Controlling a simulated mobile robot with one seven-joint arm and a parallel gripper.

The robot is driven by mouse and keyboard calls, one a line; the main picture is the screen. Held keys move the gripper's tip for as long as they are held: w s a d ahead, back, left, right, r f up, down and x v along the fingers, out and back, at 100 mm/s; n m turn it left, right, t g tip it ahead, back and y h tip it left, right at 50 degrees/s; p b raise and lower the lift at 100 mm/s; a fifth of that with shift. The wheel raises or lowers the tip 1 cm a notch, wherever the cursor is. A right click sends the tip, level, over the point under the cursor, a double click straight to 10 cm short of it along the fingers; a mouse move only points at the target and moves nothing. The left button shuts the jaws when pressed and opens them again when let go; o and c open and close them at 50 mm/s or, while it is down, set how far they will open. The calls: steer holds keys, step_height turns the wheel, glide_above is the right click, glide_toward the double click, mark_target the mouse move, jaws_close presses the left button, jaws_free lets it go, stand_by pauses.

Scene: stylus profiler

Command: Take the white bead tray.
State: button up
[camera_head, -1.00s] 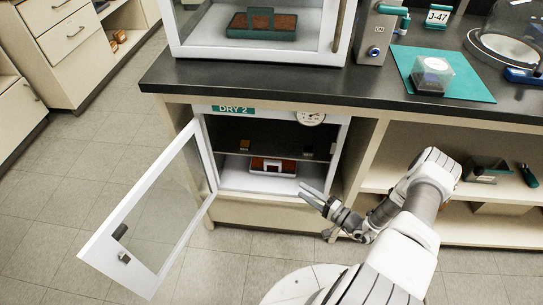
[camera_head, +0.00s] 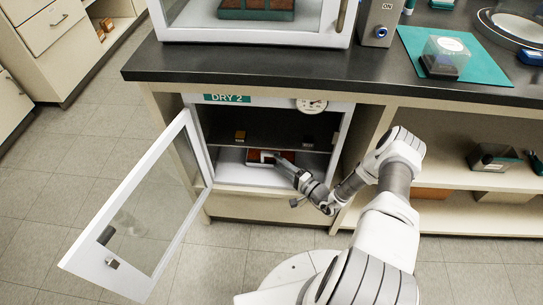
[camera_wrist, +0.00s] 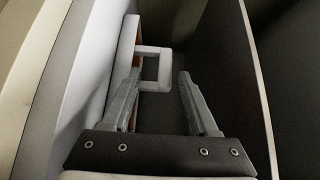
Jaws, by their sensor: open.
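The white bead tray (camera_head: 256,157), white-framed with brown beads, lies on the lower level inside the open DRY 2 cabinet. My gripper (camera_head: 279,163) reaches into the cabinet and covers part of the tray. In the wrist view the tray (camera_wrist: 126,45) shows at the left as a white edge with a brown strip. Its white loop handle (camera_wrist: 154,49) sticks out from that edge. My gripper (camera_wrist: 160,76) is open there, with the handle in line with the gap between its fingers. I cannot tell whether the left finger touches the tray.
The cabinet's glass door (camera_head: 150,215) stands open at the left. A dark shelf (camera_head: 284,143) with small items lies above the tray. The cabinet's right wall is close to my gripper. A black counter (camera_head: 240,62) overhangs the cabinet. Open shelves are at the right.

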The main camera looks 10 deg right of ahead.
mark_target(272, 156)
steer(key=shift+r+b+x, duration=0.2)
steer(key=shift+b+x, duration=0.4)
steer(key=shift+x, duration=1.1)
steer(key=shift+r+b+x, duration=0.2)
steer(key=shift+b+x, duration=0.4)
steer(key=shift+x, duration=1.15)
steer(key=shift+d, duration=0.1)
jaws_close()
steer(key=shift+r, duration=0.1)
